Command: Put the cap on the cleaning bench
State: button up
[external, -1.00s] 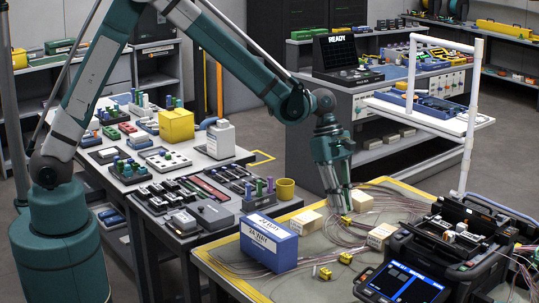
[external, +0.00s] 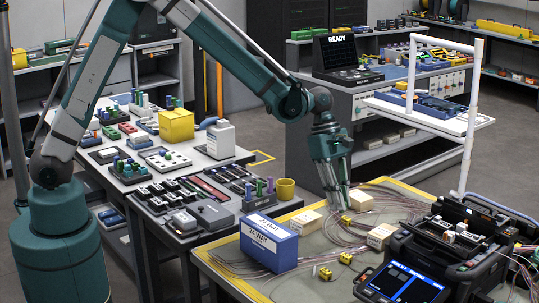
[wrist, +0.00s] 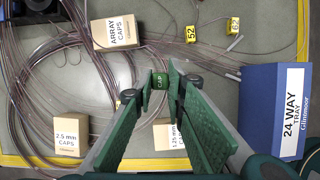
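My gripper (wrist: 160,84) points down over the front workbench in the wrist view. Its fingertips close on both sides of a small dark green block marked CAP (wrist: 160,81). In the external view my gripper (external: 341,208) is low above that bench, between the small cap boxes. The cap cannot be made out there. No bench in view carries a readable cleaning label, so I cannot tell which is the cleaning bench.
Below are boxes marked ARRAY CAPS (wrist: 115,25), 2.5 mm CAPS (wrist: 66,137) and 1.25 mm CAPS (wrist: 170,135), loose fibres, and yellow tags 52 (wrist: 191,35) and 62 (wrist: 234,25). A blue tray box (external: 269,243) stands left. A black splicer (external: 450,245) stands right.

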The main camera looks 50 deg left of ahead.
jog(key=w+a+n+t, duration=0.15)
jog(key=w+a, duration=0.25)
jog(key=a, duration=0.6)
jog(key=w+a+n, duration=0.2)
jog(key=w+a, duration=0.1)
jog(key=a, duration=0.7)
jog(key=n+t+y+b, duration=0.2)
jog(key=n+t+y, duration=0.1)
jog(key=n, duration=0.8)
send_over(206, 164)
jog(key=s, duration=0.2)
jog(key=shift+w+a+r+m, duration=0.15)
jog(key=shift+w+a+m, duration=0.1)
jog(key=shift+a, duration=0.15)
jog(key=shift+f+b, duration=0.75)
jog(key=shift+f, duration=2.4)
jog(key=shift+f+b, duration=0.4)
jog(key=shift+f, duration=1.45)
